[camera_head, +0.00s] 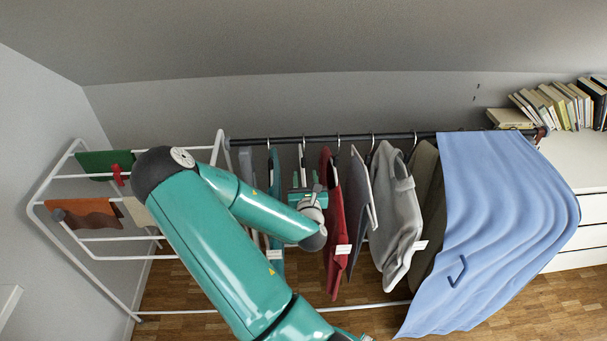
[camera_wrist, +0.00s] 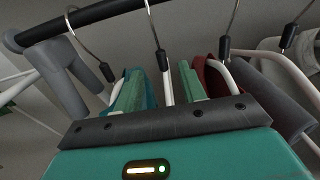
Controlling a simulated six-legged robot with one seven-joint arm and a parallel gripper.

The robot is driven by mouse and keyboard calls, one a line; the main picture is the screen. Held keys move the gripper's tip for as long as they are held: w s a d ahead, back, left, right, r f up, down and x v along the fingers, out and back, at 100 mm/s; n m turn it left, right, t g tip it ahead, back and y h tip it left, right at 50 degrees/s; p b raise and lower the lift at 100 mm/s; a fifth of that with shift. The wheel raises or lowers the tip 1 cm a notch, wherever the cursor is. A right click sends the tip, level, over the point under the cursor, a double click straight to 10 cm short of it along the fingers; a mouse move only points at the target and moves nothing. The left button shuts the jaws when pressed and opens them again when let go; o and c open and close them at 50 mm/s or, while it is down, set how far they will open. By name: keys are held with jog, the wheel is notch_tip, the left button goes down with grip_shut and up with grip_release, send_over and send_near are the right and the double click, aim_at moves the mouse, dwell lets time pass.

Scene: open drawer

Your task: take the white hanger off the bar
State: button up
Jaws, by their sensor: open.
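The white hanger (camera_wrist: 167,92) hangs from the dark bar (camera_wrist: 85,17) by a wire hook with a black collar. In the wrist view its pale stem stands between the two green fingers of my gripper (camera_wrist: 161,88). The fingers are apart, with visible gaps beside the stem; I cannot tell whether either touches it. In the head view my gripper (camera_head: 310,195) is below the bar (camera_head: 380,136), between a teal garment and a red one. My arm and the gripper hide most of the white hanger there.
A teal garment (camera_head: 275,170) hangs close left, a red garment (camera_head: 332,225) close right. Grey garments (camera_head: 395,215) hang farther right, then a blue cloth (camera_head: 495,220). A white drying rack (camera_head: 90,240) is at left. Books (camera_head: 560,105) stand on white drawers (camera_head: 580,165).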

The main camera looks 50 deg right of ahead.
aim_at(304, 161)
jog(key=x, duration=0.8)
jog(key=shift+w+d+r, duration=0.1)
jog(key=shift+w+d, duration=0.2)
grip_shut()
